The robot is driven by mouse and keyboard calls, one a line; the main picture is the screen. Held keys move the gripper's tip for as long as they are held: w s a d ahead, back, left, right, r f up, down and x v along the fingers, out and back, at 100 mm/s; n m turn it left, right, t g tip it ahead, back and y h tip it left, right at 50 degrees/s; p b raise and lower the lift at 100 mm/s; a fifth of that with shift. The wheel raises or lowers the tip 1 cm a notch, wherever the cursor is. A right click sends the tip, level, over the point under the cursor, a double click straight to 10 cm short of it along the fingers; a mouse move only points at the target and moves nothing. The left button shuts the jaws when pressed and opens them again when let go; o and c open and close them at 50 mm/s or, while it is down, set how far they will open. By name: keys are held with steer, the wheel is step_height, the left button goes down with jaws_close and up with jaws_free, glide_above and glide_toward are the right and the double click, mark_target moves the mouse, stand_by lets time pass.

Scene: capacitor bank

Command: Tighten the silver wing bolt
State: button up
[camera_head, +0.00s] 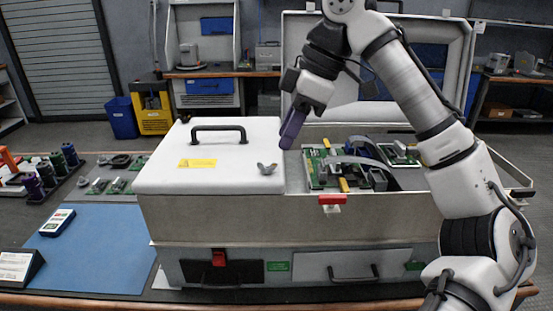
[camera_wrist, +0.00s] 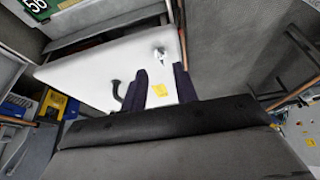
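The silver wing bolt (camera_head: 266,168) sits upright at the front right corner of the white lid (camera_head: 160,176) on the grey cabinet. In the wrist view the wing bolt (camera_wrist: 160,53) shows beyond the fingertips, over the white lid (camera_wrist: 105,62). My gripper (camera_head: 293,130) hangs above and to the right of the bolt, its fingers pointing down and slightly left, apart from it. In the wrist view the two dark fingers of my gripper (camera_wrist: 161,78) stand apart with nothing held between them.
A black handle (camera_head: 218,129) and yellow label (camera_head: 197,163) are on the lid. To the right is an open bay with circuit boards (camera_head: 325,170) and a red latch (camera_head: 331,199). A raised lid (camera_head: 300,70) stands behind. A blue mat (camera_head: 100,245) lies left.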

mark_target(273, 163)
steer(key=x, duration=0.5)
steer(key=shift+a+f, duration=0.15)
steer(key=shift+f, duration=0.15)
